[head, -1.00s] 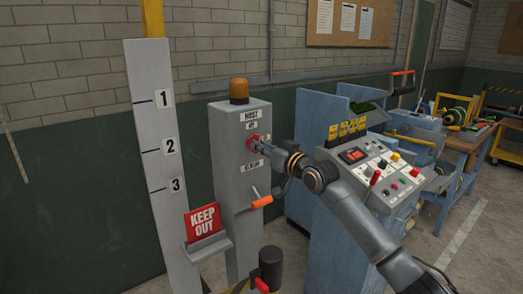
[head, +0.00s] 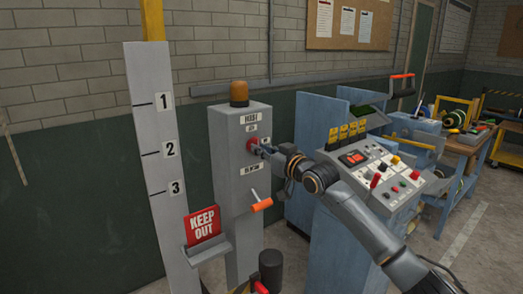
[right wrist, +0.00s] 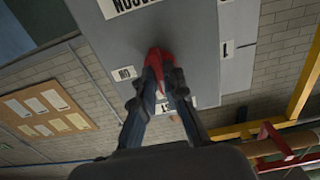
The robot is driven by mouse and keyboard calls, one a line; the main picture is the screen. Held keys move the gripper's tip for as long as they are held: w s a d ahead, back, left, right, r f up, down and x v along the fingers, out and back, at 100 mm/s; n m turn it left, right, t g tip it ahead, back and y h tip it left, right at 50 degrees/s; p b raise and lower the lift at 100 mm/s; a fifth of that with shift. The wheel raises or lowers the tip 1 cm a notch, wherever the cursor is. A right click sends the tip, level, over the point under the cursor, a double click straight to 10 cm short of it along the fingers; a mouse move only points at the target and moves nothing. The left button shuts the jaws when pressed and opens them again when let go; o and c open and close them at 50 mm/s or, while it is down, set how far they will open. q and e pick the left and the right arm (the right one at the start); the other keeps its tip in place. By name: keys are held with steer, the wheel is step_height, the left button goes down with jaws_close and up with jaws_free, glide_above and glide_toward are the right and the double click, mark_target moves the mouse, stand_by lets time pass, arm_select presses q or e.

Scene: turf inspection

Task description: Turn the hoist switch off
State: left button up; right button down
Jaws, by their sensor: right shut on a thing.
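The hoist switch is a red knob (head: 252,145) on the front of a grey pillar (head: 228,185), below a label that seems to read HOIST. My right gripper (head: 262,149) reaches it from the right. In the right wrist view, the gripper (right wrist: 157,80) is shut on the red knob (right wrist: 156,58), its two fingers on either side. The fingers hide part of the knob, so I cannot tell its exact setting. Small white labels (right wrist: 124,73) sit beside it. My left gripper is not in view.
An amber beacon (head: 239,93) tops the pillar. An orange-handled crank (head: 261,205) sticks out below the switch. A red KEEP OUT sign (head: 203,223) stands left, by a numbered post (head: 155,170). A control console (head: 365,165) stands close on the right.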

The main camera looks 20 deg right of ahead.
steer(key=c, duration=1.4)
jaws_free()
steer(key=v, duration=1.2)
